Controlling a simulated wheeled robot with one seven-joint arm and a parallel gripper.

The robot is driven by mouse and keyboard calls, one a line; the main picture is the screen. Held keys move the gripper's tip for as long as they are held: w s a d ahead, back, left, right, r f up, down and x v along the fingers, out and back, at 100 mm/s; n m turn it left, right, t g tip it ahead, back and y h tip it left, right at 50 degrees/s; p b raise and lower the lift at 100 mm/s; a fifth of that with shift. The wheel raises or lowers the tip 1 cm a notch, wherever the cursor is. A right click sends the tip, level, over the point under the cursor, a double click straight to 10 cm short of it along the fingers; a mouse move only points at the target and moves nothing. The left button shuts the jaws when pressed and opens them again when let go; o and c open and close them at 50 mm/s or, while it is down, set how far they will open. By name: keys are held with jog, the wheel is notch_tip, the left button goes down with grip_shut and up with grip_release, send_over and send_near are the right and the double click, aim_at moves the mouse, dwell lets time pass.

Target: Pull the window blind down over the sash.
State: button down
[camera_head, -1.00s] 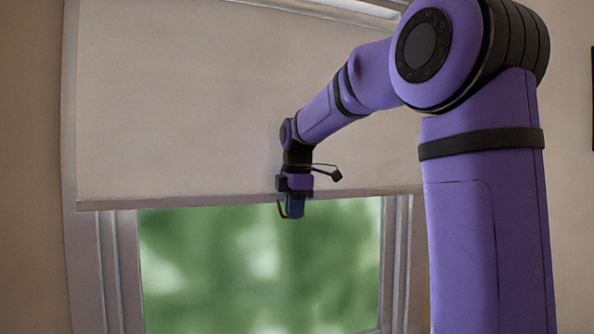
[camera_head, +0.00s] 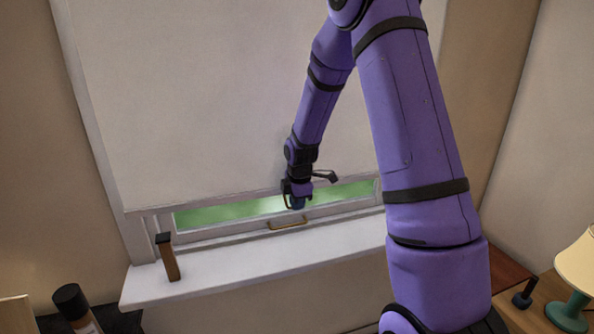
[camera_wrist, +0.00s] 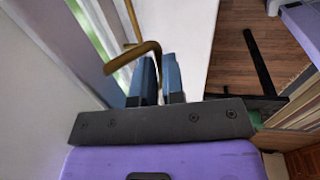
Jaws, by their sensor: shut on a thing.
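The pale window blind (camera_head: 200,110) covers most of the window, with its bottom edge low over the glass. A strip of green glass (camera_head: 225,212) shows between that edge and the bottom of the sash (camera_head: 240,233). My gripper (camera_head: 297,203) is at the blind's bottom edge, pointing down. In the wrist view, its blue fingers (camera_wrist: 160,64) are shut on the brass pull (camera_wrist: 147,49), a bent rod. The gripped part is hidden between the fingers. A brass handle (camera_head: 287,223) sits on the sash's bottom rail, just below my gripper.
The white windowsill (camera_head: 225,277) juts out below. A narrow brown upright piece with a dark top (camera_head: 168,258) stands at its left. A dark-capped bottle (camera_head: 74,304) is at lower left, and a lamp (camera_head: 578,262) at lower right. The sill's middle is clear.

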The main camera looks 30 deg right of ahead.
notch_tip(320, 180, down, 12)
jog(key=shift+s+d+f, duration=0.1)
jog(key=shift+f, duration=0.1)
jog(key=c, duration=1.2)
grip_release()
jog(key=shift+r, duration=0.15)
jog(key=r, duration=0.3)
jog(key=s+r, duration=0.1)
jog(key=r, duration=0.6)
jog(key=shift+s+a+r, duration=0.2)
jog(key=shift+s+a, duration=0.05)
jog(key=shift+s, duration=0.15)
